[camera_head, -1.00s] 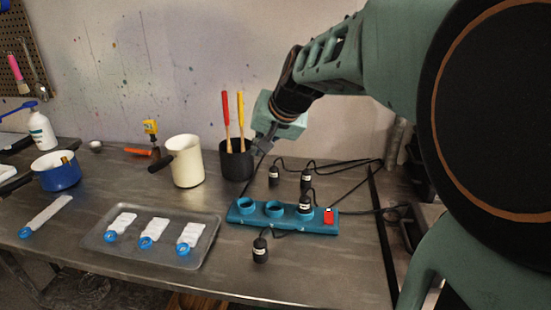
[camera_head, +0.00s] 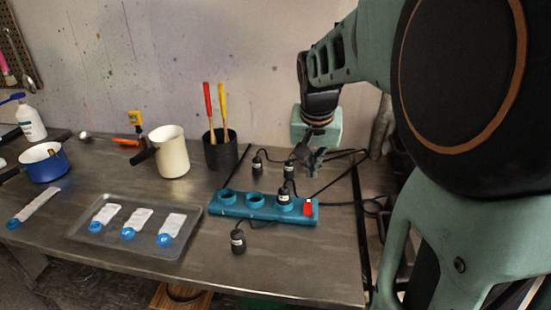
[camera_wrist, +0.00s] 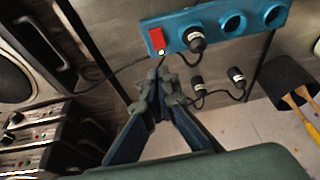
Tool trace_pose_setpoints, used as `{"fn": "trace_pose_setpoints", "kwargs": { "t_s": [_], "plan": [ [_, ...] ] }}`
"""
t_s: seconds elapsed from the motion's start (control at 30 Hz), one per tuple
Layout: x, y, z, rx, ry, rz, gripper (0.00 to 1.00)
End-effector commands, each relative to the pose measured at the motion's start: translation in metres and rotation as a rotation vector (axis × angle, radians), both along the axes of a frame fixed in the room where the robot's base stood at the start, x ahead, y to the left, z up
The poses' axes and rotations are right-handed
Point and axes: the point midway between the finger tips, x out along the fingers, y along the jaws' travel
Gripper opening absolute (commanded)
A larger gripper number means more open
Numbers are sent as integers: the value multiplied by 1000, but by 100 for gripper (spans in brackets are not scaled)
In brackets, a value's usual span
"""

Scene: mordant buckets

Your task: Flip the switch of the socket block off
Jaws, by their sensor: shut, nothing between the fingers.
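The teal socket block (camera_head: 239,208) lies on the table, with round sockets in a row and a red switch (camera_head: 308,208) at its right end. One black plug (camera_head: 284,196) sits in the socket nearest the switch. In the wrist view the red switch (camera_wrist: 157,39) is at the block's left end, with a small light spot at its lower edge. My gripper (camera_head: 314,168) is shut and empty, above and behind the block's switch end. In the wrist view my gripper's fingertips (camera_wrist: 161,76) point toward the switch, apart from it as far as I can tell.
Loose black plugs lie behind the block (camera_head: 257,166) and in front of it (camera_head: 238,241), with cables trailing right. A black pot with brushes (camera_head: 220,153), a cream jug (camera_head: 171,153) and a metal tray (camera_head: 82,236) stand left.

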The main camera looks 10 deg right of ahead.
Motion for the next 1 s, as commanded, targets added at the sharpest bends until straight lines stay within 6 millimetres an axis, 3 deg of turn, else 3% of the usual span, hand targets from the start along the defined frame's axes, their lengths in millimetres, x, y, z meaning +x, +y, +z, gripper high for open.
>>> {"fn": "trace_pose_setpoints", "kwargs": {
  "t_s": [0.17,0.5,0.7,1.0],
  "plan": [
    [5,-2,-20,1,4,0,0],
    [27,-12,-88,1,5,-1,0],
    [32,-14,-119,2,4,-1,0],
    [35,-14,-133,1,0,0,0]
  ]
}}
